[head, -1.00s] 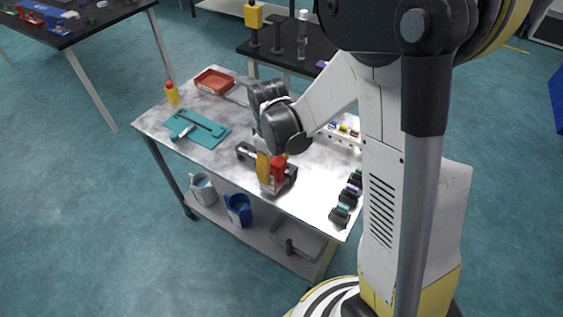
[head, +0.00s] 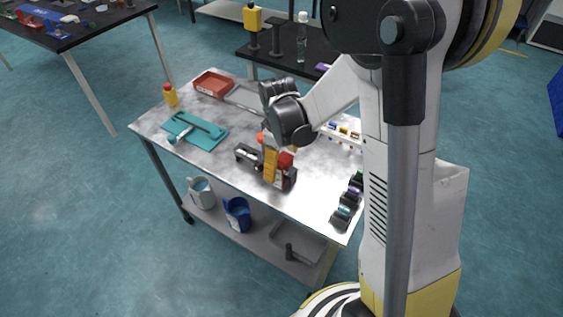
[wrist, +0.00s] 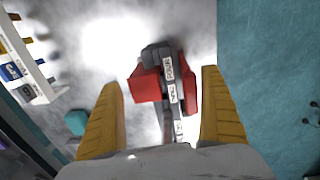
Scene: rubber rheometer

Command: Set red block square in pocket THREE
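A red block (wrist: 146,84) sits at a dark rack (wrist: 158,56) with white labels on the bench. In the wrist view, red shows on both sides of the label strip, and the left part looks askew. One label seems to read FOUR; the others are too small to read surely, so I cannot tell which pocket it is in. My gripper (wrist: 161,80) is open, its yellow fingers apart on either side of the block and rack, with gaps visible.
Several dark items (head: 343,215) line the right edge. A white rack (head: 350,143) stands behind.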

